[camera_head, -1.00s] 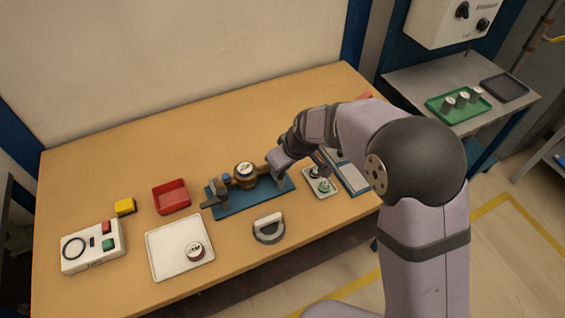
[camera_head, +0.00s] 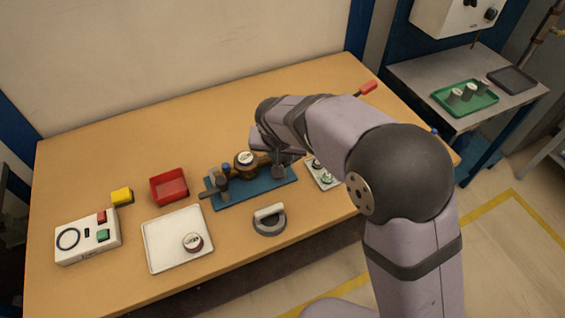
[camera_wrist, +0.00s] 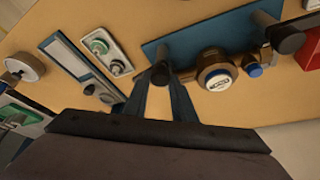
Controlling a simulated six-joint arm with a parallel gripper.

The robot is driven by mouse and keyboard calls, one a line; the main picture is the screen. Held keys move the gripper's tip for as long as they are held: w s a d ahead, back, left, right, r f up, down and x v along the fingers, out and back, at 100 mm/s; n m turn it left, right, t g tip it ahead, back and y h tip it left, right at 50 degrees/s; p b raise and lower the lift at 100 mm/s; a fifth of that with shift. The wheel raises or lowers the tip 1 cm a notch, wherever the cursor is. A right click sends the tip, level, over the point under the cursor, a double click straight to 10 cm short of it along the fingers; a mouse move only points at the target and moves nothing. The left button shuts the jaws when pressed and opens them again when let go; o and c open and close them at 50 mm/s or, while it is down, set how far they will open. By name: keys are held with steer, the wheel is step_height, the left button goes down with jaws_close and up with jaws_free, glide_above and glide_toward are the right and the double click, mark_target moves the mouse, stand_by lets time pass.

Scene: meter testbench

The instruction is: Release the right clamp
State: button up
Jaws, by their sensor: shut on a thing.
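The brass meter (camera_head: 246,160) with a white dial sits on the blue fixture base (camera_head: 236,203); it also shows in the wrist view (camera_wrist: 216,70). The left clamp (camera_head: 222,186) stands at the left end of the base and appears right of the meter in the wrist view (camera_wrist: 285,38). The right clamp's dark round end (camera_wrist: 160,73) lies between my fingertips. My gripper (camera_wrist: 167,84) is shut on the right clamp. In the head view my wrist hides most of this clamp.
A small tray with green-marked parts (camera_wrist: 106,52) lies beside the base, partly behind my arm in the head view. A grey handled ring (camera_head: 269,220) lies in front of the base. A red bin (camera_head: 169,187) and white tray (camera_head: 179,240) stand left.

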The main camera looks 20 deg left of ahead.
steer(key=shift+a+m+h+b, duration=0.1)
steer(key=shift+m+h+b, duration=0.4)
steer(key=shift+m+b, duration=0.6)
steer(key=o, duration=1.1)
steer(key=shift+c, duration=0.2)
steer(key=shift+r, duration=0.1)
steer(key=b+v, duration=0.1)
steer(key=v, duration=0.6)
steer(key=shift+s, duration=0.1)
